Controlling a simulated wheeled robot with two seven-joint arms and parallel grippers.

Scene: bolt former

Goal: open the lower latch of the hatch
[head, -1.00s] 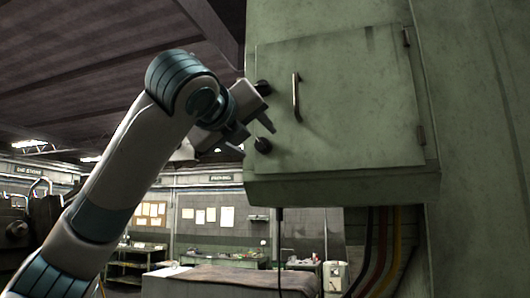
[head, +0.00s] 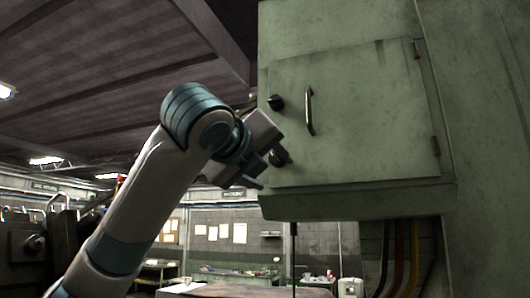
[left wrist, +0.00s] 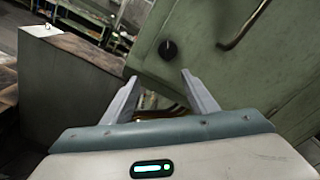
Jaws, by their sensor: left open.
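The green hatch (head: 360,130) is shut on a green cabinet, with a bar handle (head: 309,110) on its left part. The lower latch (head: 278,157) is a black round knob near the hatch's lower left corner. My left gripper (head: 272,173) partly covers it in the head view. In the left wrist view the lower latch (left wrist: 168,50) shows whole, with a light mark on its face. It lies beyond the open fingers of my left gripper (left wrist: 160,82), and nothing is between them. The upper latch (head: 276,102) is a similar black knob above. My right gripper is out of view.
Cables (head: 400,255) hang below the cabinet. Workbenches stand in the background. A grey box-shaped surface (left wrist: 75,95) shows left in the left wrist view. The space left of the cabinet looks open around my left arm.

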